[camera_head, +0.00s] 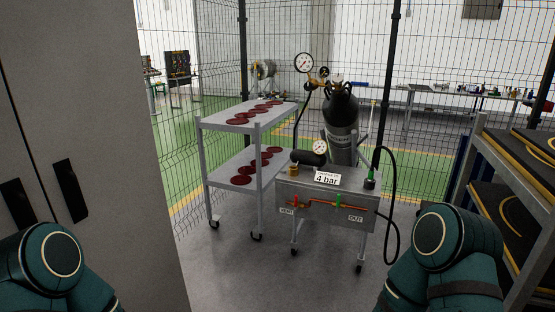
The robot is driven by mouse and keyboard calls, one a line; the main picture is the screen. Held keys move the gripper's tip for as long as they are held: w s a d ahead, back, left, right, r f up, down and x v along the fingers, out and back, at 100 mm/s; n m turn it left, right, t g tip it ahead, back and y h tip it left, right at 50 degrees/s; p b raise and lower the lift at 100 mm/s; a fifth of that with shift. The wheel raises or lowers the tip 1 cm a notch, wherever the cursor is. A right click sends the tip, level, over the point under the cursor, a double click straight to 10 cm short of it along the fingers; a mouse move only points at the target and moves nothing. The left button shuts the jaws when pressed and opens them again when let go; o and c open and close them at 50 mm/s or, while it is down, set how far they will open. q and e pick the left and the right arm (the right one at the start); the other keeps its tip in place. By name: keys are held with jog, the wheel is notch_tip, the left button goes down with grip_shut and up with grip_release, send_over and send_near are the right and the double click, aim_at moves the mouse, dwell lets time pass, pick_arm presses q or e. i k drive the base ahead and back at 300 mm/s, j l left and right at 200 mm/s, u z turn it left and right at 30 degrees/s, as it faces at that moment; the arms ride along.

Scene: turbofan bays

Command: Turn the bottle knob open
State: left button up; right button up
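A dark gas bottle (342,112) stands upright behind a small grey wheeled cart, in the middle right of the head view. Its knob (337,79) looks like a small round pale part on top of the bottle, too small to tell how far it is turned. A brass regulator (323,73) and a round white gauge (304,62) sit to the left of the knob. Only upper parts of my two arms show, at the bottom left and bottom right. Both grippers are out of view, and neither arm is near the bottle.
The grey cart (310,187) carries a "4 bar" sign (326,179), a second gauge (320,147) and a black hose (393,200). A two-shelf trolley (222,168) with dark red discs stands left. A grey cabinet (85,110) and a right rack (510,170) flank free floor.

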aim_at(338, 79)
jog(key=i+z, duration=0.3)
jog(key=i, duration=0.35)
jog(key=i+z, duration=0.35)
jog(key=i, duration=0.3)
